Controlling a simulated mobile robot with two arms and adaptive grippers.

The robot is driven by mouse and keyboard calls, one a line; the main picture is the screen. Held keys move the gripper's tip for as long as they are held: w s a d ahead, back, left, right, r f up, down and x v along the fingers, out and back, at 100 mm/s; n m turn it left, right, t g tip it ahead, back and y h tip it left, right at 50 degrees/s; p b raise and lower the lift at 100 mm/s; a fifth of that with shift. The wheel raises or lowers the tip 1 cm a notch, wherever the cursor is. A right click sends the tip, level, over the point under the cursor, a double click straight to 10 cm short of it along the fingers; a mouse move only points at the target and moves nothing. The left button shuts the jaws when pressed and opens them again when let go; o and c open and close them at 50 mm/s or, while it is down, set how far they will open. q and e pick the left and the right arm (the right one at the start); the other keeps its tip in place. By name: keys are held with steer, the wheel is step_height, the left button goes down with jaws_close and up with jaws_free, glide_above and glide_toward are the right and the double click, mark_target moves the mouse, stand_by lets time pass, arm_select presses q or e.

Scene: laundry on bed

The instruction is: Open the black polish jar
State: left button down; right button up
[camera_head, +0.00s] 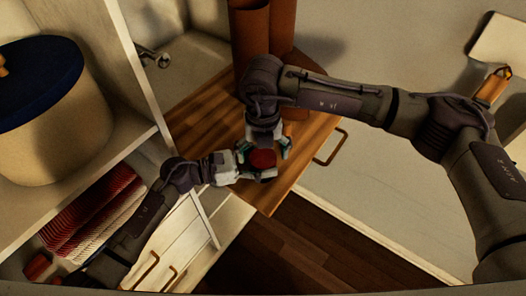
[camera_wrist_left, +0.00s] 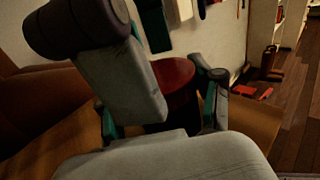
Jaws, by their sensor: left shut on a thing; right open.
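A small round jar with a dark red top (camera_head: 263,159) is over the wooden board. It also shows in the left wrist view (camera_wrist_left: 174,76), red above and darker below. My left gripper (camera_head: 255,169) comes in from the left and is shut on the jar, with one finger on each side of it. My right gripper (camera_head: 268,143) reaches down from above, close to the red top, with its fingers spread. I cannot tell whether it touches the jar. The jar's underside is hidden.
Tall brown cylindrical things (camera_head: 250,40), perhaps boots, stand at the back of the wooden surface (camera_head: 205,117). A handle (camera_head: 330,148) is on its right side. On the left are shelves with a round blue-lidded box (camera_head: 50,135) and folded red cloths (camera_head: 95,215).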

arm_select(q)
steer(key=shift+s, duration=0.1)
arm_select(e)
step_height(320, 180, up, 4)
steer(key=shift+f, duration=0.15)
steer(key=shift+r, duration=0.55)
steer(key=shift+c, duration=0.4)
step_height(320, 180, up, 3)
steer(key=m, duration=0.3)
steer(key=shift+m, duration=0.4)
steer(key=shift+f, duration=3.9)
steer(key=c, duration=1.2)
steer(key=shift+o, duration=0.2)
steer(key=n, duration=0.4)
steer(key=shift+c, duration=0.2)
